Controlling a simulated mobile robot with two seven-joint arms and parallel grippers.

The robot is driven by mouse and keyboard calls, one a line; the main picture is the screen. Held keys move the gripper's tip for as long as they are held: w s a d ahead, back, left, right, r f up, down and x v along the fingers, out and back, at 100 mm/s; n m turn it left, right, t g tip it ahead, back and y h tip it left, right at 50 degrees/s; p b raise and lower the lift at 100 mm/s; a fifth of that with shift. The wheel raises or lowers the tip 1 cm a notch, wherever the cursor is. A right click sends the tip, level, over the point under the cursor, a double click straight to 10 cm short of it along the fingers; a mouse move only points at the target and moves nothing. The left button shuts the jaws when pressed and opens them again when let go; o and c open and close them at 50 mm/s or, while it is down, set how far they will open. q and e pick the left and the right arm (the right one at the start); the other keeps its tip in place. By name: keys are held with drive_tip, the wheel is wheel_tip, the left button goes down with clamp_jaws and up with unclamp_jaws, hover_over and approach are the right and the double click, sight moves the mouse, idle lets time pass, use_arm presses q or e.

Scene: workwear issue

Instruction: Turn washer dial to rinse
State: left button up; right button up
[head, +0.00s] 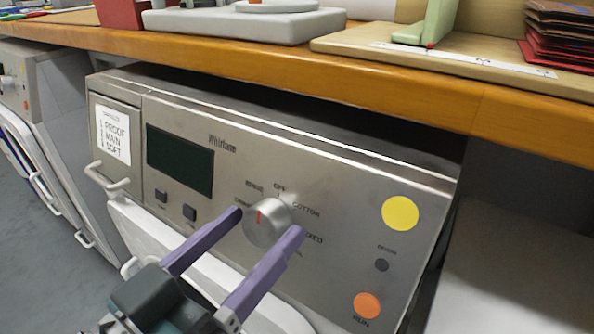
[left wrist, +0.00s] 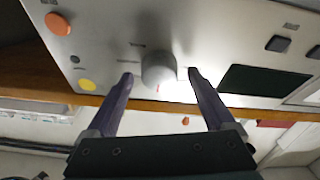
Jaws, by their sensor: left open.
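The washer dial (head: 268,232) is a round silver knob with a red mark on its face, on the washer's grey front panel (head: 330,190). Small labels ring the dial; OFF and COTTON are legible, while one at upper left is too small to read surely. My left gripper (head: 267,225) is open, with one purple finger on each side of the dial. The left wrist view also shows the dial (left wrist: 158,68) between the fingertips; I cannot tell whether they touch it. My right gripper is not in view.
A dark display (head: 179,160) and two small buttons lie left of the dial. A yellow disc (head: 400,213) and an orange button (head: 367,306) are at the right. A wooden counter edge (head: 300,70) overhangs the panel. A white door handle sits below.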

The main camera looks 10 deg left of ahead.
use_arm(q)
drive_tip(key=shift+c, duration=0.2)
drive_tip(key=c, duration=1.3)
